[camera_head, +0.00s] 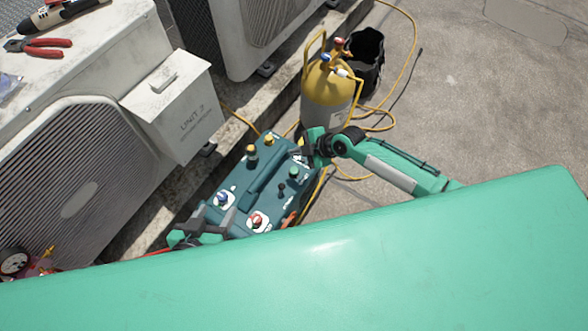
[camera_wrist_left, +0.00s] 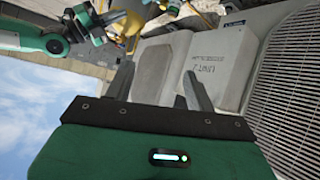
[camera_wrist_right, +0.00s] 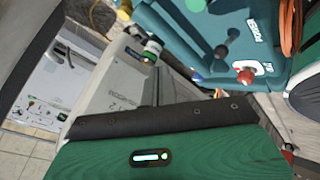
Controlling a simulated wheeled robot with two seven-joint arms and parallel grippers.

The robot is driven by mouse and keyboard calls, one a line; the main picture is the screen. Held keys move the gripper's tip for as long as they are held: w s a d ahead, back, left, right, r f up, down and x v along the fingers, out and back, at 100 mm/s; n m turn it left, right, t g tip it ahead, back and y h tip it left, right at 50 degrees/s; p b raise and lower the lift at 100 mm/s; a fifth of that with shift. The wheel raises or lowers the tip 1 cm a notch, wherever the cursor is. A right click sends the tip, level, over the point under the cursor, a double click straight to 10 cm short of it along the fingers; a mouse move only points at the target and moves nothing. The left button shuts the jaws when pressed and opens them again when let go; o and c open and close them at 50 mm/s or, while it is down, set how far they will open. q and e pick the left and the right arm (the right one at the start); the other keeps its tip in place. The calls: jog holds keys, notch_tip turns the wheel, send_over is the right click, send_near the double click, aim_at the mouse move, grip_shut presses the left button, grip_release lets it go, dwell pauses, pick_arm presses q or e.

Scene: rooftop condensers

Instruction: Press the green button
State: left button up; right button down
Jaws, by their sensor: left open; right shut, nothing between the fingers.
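The green button (camera_head: 293,172) is on the top panel of a teal machine (camera_head: 262,184) in the middle of the head view. It also shows at the top of the right wrist view (camera_wrist_right: 196,5). My right gripper (camera_head: 307,153) is shut and empty, just above and to the right of the green button in the head view. I cannot tell whether it touches the machine. My left gripper (camera_head: 203,228) is at the machine's near left end, partly hidden by my own green body. It is open and empty, as its spread fingers show in the left wrist view (camera_wrist_left: 158,80).
The panel also has a blue button (camera_head: 222,198), a red button (camera_head: 257,219), a black knob (camera_head: 281,187) and yellow-topped fittings (camera_head: 268,139). A yellow-topped cylinder (camera_head: 325,95) and black bucket (camera_head: 364,62) stand behind. Condenser units (camera_head: 75,190) line the left. Open floor (camera_head: 480,110) lies right.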

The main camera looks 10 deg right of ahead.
aim_at(298, 171)
notch_tip(298, 171, down, 4)
jog(key=b, duration=0.2)
jog(key=shift+f+b, duration=0.1)
jog(key=shift+b, duration=0.3)
notch_tip(298, 171, down, 2)
jog(key=shift+f+b, duration=0.1)
jog(key=shift+b, duration=0.6)
notch_tip(298, 171, down, 2)
jog(key=shift+f+b, duration=0.1)
jog(key=shift+b, duration=1)
pick_arm(q)
notch_tip(298, 171, up, 20)
jog(key=w+a+t+h, duration=0.2)
jog(key=w+t, duration=0.1)
jog(key=t, duration=1.2)
jog(key=shift+a+r+n+t+h, duration=0.25)
jog(key=shift+n+t+h, duration=0.05)
jog(key=shift+t+h, duration=0.1)
pick_arm(e)
jog(key=shift+f, duration=0.1)
pick_arm(q)
jog(key=shift+f+b, duration=0.55)
jog(key=shift+b, duration=0.05)
pick_arm(e)
jog(key=shift+f, duration=0.4)
